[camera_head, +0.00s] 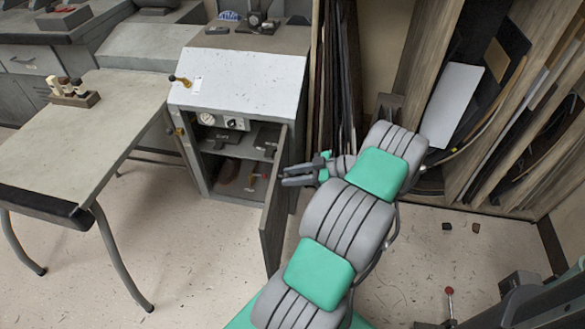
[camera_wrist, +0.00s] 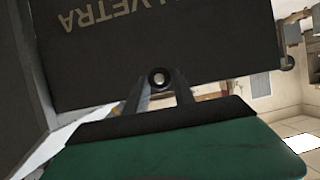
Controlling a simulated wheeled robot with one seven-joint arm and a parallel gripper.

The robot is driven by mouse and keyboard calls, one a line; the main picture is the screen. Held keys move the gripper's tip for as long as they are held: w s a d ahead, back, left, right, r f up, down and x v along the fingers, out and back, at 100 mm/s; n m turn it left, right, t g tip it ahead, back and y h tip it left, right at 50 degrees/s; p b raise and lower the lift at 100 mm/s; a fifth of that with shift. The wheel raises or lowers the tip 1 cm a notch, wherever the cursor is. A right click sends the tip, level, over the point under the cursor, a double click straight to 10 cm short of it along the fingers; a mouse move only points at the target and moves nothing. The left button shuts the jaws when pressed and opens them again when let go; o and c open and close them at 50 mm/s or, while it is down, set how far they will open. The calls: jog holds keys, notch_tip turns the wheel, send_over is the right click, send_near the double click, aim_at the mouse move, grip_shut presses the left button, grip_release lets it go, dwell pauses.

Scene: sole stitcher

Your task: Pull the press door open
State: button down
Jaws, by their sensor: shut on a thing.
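The press (camera_head: 245,78) is a grey cabinet with a pale sloping top, in the upper middle of the head view. Its dark door (camera_head: 272,215) stands swung well out on the right side, so the inside shows. My gripper (camera_head: 287,176) is at the door's outer face, from the right. In the wrist view my gripper (camera_wrist: 158,88) has its two fingers closed on a round knob (camera_wrist: 158,77) with a pale centre. Behind it the dark door face (camera_wrist: 190,50) carries upside-down lettering, partly cut off. The fingertips' contact is partly hidden in the head view.
Inside the press are a gauge panel (camera_head: 222,121) and dark items on shelves. A grey table (camera_head: 70,130) with a small stand of tools (camera_head: 73,93) is at the left. Racks of boards (camera_head: 480,90) stand at the right. The floor (camera_head: 200,260) before the press is clear.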

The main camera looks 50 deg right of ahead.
jog(key=shift+f, duration=0.1)
dwell(0.3)
jog(key=c, duration=1.1)
grip_release()
jog(key=shift+s+d+r+p, duration=0.3)
jog(key=shift+r+p, duration=0.1)
jog(key=shift+p, duration=0.2)
jog(key=p+v, duration=0.6)
jog(key=p, duration=0.7)
jog(key=shift+s+d+r+p, duration=0.1)
jog(key=shift+s+d+p, duration=0.05)
jog(key=shift+s+p, duration=0.2)
